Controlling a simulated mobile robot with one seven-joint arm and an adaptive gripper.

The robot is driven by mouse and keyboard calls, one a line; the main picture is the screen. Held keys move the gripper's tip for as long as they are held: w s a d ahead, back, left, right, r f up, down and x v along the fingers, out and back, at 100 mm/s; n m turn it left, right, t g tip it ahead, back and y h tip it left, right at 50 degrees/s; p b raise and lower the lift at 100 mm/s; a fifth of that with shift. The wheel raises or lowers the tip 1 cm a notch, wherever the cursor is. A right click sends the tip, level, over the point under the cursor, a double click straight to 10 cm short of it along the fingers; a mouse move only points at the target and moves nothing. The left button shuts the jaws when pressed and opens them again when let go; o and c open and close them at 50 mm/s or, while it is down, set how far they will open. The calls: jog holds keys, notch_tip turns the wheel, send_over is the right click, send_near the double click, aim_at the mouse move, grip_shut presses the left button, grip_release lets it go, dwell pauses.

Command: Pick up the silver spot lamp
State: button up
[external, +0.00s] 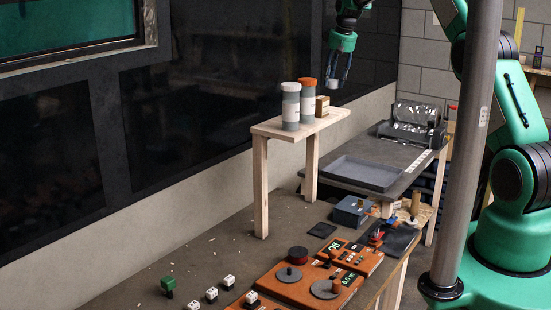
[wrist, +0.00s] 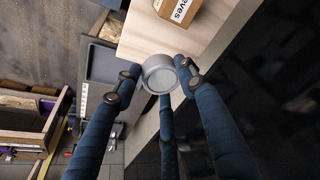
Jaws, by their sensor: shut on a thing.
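The silver spot lamp (wrist: 157,79) shows in the wrist view as a round, grey-silver face between the dark blue fingers of my gripper (wrist: 157,80). My gripper is shut on it. In the external view my gripper (external: 340,72) hangs above and to the right of the wooden shelf's end, fingers pointing down. The lamp shows there only as a small pale spot between the fingers, too small to make out well. It is held up in the air, apart from the shelf.
The wooden shelf (external: 275,127) carries two lidded jars (external: 290,108) and a small cardboard box (external: 322,110). The box (wrist: 180,9) is near the gripper in the wrist view. A grey tray (external: 362,174) lies below. The dark wall panel is close behind.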

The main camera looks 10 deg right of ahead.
jog(key=shift+r, duration=0.55)
